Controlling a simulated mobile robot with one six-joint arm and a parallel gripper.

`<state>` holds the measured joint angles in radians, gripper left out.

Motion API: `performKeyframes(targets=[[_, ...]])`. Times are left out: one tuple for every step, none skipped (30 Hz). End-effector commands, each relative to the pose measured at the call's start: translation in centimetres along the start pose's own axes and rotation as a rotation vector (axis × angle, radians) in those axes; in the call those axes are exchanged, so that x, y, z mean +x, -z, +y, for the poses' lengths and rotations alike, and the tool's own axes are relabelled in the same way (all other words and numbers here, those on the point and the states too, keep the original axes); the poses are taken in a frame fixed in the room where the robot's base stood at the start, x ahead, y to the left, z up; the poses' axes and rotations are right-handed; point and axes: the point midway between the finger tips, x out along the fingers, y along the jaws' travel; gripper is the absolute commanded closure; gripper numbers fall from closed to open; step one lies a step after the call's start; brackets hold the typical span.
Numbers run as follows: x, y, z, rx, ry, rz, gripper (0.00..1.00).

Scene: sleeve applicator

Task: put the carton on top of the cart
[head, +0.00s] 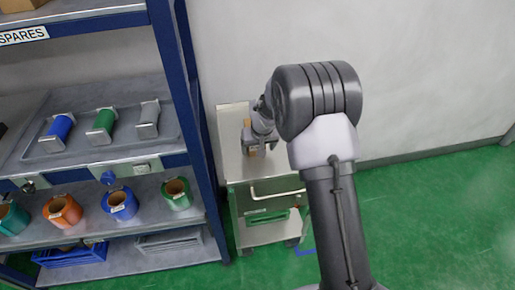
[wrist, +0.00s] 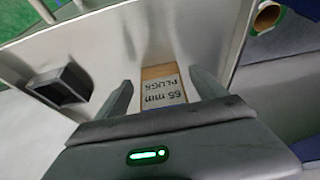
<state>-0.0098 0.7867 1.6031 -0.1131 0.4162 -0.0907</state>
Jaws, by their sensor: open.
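The carton (wrist: 163,88) is a small brown box with a white label reading "65 mm PLUGS". In the wrist view it is on the grey metal top of the cart (head: 233,125), between the fingers of my gripper (wrist: 160,79). The fingers are open, with a visible gap on each side of it. In the head view my gripper (head: 260,148) is low over the cart top, and the arm hides part of the cart. Only small brown patches of the carton show there.
A blue-framed shelf (head: 184,100) stands close on the cart's left, with coloured rolls and a tray. A white wall is behind. A dark square holder (wrist: 70,86) shows left of the carton in the wrist view. Green floor (head: 440,210) is clear on the right.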

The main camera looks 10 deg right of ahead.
Motion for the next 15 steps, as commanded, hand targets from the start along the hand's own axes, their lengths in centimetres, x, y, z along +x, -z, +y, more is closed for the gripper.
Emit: performKeyframes(targets=[[-2.1,0.3,0.0,0.0,0.0,0.003,0.19],[-3.0,0.3,0.0,0.0,0.0,0.003,0.19],[-4.2,0.3,0.0,-0.001,0.0,0.003,0.19],[-5.0,0.4,0.0,-0.001,0.0,0.004,0.19],[-5.8,0.3,0.0,-0.001,0.0,0.003,0.19],[-6.7,0.3,0.0,-0.001,0.0,0.003,0.19],[-7.3,0.3,0.0,-0.001,0.0,0.002,0.19],[-7.9,0.2,0.0,-0.001,0.0,0.002,0.19],[-8.4,0.2,0.0,-0.001,0.0,0.002,0.19],[-8.8,0.2,0.0,-0.001,0.0,0.002,0.19],[-9.1,0.2,0.0,-0.001,0.0,0.002,0.19],[-9.6,0.1,0.0,0.001,0.0,0.003,0.19],[-10.3,0.1,0.0,0.005,0.001,0.005,0.19],[-11.4,0.1,0.0,0.015,0.003,0.009,0.19],[-13.6,-0.2,-0.1,0.033,0.007,0.017,0.19]])
